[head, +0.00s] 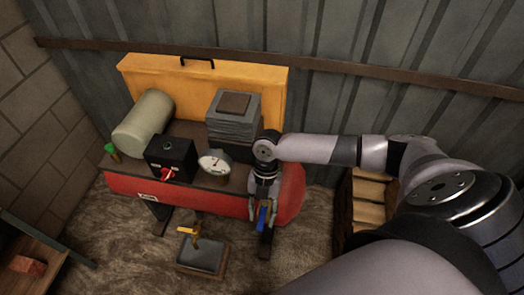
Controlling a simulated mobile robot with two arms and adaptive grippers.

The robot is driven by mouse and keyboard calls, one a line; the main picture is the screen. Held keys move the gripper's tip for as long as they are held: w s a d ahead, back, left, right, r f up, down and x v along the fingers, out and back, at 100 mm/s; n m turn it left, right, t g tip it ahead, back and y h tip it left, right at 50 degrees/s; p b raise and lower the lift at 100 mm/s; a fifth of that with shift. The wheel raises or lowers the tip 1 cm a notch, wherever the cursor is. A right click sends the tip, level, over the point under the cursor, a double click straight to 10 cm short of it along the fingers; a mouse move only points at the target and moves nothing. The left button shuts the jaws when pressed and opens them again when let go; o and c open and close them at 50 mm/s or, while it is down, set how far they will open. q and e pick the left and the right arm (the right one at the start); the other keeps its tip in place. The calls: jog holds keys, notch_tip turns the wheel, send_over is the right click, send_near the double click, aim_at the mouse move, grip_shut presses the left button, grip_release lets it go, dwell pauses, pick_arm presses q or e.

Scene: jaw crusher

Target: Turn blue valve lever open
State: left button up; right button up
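The blue valve lever (262,217) hangs at the front right of the red tank (190,198). It looks narrow and points down toward the floor. My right gripper (262,212) comes down over it from above, with one finger on each side of the lever. The fingers look spread, and I cannot make out whether either touches it. The gripper hides the top of the lever and the valve body. My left gripper is not in view.
On the tank's top stand a black box with a red switch (169,158), a round gauge (214,163), a grey-green cylinder (144,122) and a grey finned block (233,118). A wooden crate (369,205) is at right.

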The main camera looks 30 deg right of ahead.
jog(key=shift+r, duration=0.1)
jog(key=v, duration=1.1)
jog(key=shift+d+r, duration=0.15)
jog(key=shift+r, duration=0.2)
jog(key=shift+w, duration=0.1)
